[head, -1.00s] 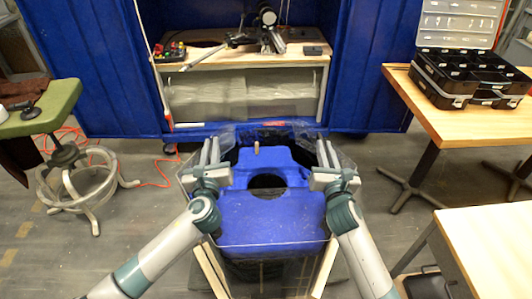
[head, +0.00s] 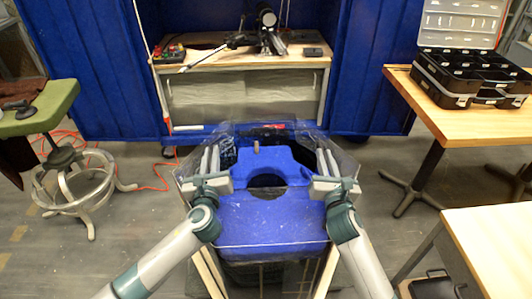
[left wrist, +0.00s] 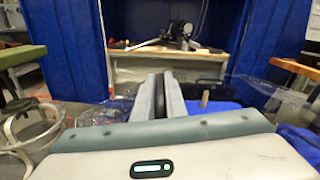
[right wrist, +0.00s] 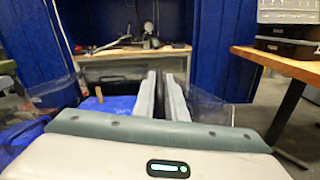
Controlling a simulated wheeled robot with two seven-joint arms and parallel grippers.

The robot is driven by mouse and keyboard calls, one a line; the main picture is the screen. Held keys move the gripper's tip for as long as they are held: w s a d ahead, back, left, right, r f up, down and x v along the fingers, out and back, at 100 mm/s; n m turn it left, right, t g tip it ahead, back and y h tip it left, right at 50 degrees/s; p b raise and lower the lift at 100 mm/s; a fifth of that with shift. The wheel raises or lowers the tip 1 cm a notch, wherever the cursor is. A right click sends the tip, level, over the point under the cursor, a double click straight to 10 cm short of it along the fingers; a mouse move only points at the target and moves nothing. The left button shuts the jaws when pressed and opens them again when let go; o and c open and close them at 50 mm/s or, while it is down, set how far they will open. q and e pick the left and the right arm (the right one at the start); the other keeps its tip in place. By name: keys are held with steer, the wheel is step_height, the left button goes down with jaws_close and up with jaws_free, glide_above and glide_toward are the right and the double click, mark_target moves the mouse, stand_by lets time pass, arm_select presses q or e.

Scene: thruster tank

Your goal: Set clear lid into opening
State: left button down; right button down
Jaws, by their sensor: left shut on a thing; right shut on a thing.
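The clear lid (head: 347,160) is a see-through sheet, hard to make out, spread above the blue tank body (head: 272,215). My left gripper (head: 210,160) is shut on its left side and my right gripper (head: 325,163) is shut on its right side. Parts of the lid also show in the left wrist view (left wrist: 262,88) and the right wrist view (right wrist: 212,108). The blue body has a dark round opening (head: 267,181) in its middle and a small tan peg (head: 257,147) behind it. I cannot tell whether the lid touches the tank.
Behind stands a workbench (head: 240,60) with tools, between blue curtains (head: 90,70). A wooden table (head: 450,125) with an open black case (head: 470,75) is at the right. A green stool (head: 50,105) and an orange cord are at the left. A lower table (head: 495,240) stands front right.

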arm_select(q)
steer(key=shift+d+f, duration=0.3)
steer(key=shift+d, duration=0.05)
arm_select(e)
steer(key=shift+a+f, duration=0.25)
steer(key=shift+a, duration=0.1)
arm_select(q)
steer(key=c, duration=2)
jaws_free()
arm_select(e)
steer(key=c, duration=1.9)
jaws_free()
steer(key=shift+c, duration=0.2)
arm_select(q)
steer(key=shift+o, duration=1)
steer(key=shift+a, duration=0.1)
arm_select(e)
steer(key=shift+o, duration=0.7)
arm_select(q)
steer(key=shift+a+r, duration=0.1)
arm_select(e)
steer(key=shift+d+r, duration=0.1)
steer(key=shift+d, duration=0.1)
arm_select(q)
steer(key=shift+s, duration=0.15)
